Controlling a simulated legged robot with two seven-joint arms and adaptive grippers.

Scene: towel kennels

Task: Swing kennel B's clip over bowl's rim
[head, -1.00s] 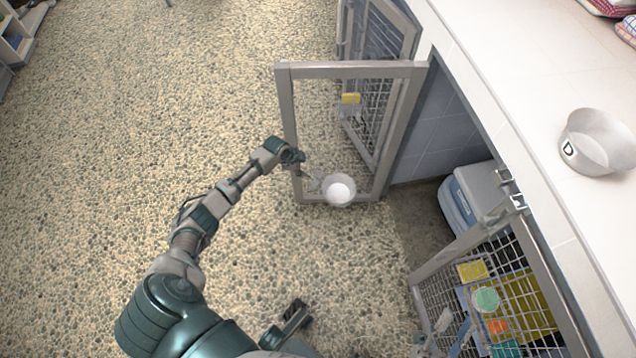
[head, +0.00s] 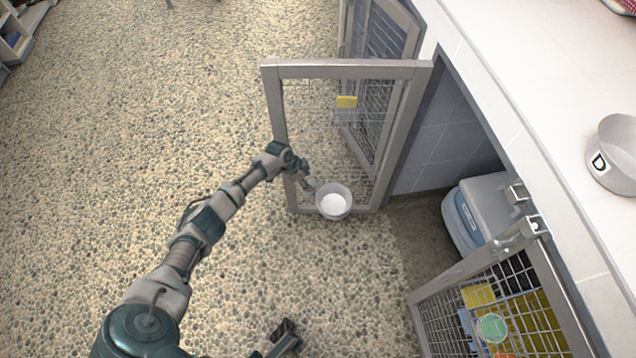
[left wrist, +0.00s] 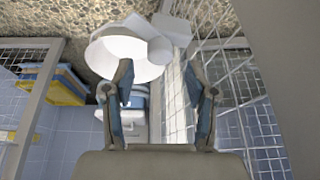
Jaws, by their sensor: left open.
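A white-lined bowl (head: 333,202) sits at the foot of an open mesh kennel door (head: 277,120); no letter is readable on that door. The bowl also shows in the left wrist view (left wrist: 125,55), at the far end of my fingers. A pale grey block-shaped part, perhaps the clip (left wrist: 171,29), lies over the bowl's right edge there. I cannot tell whether it touches the rim. My left gripper (head: 305,184) is just up and left of the bowl. Its fingers (left wrist: 160,78) are apart with nothing clearly held. A dark part, perhaps my right gripper (head: 285,336), shows at the bottom edge.
A grey bowl marked D (head: 615,152) stands on the white counter (head: 500,40). Another mesh door (head: 500,315), with coloured items behind it, is at the lower right. A blue and grey box (head: 480,210) sits under the counter. The pebbled floor (head: 130,130) at left is clear.

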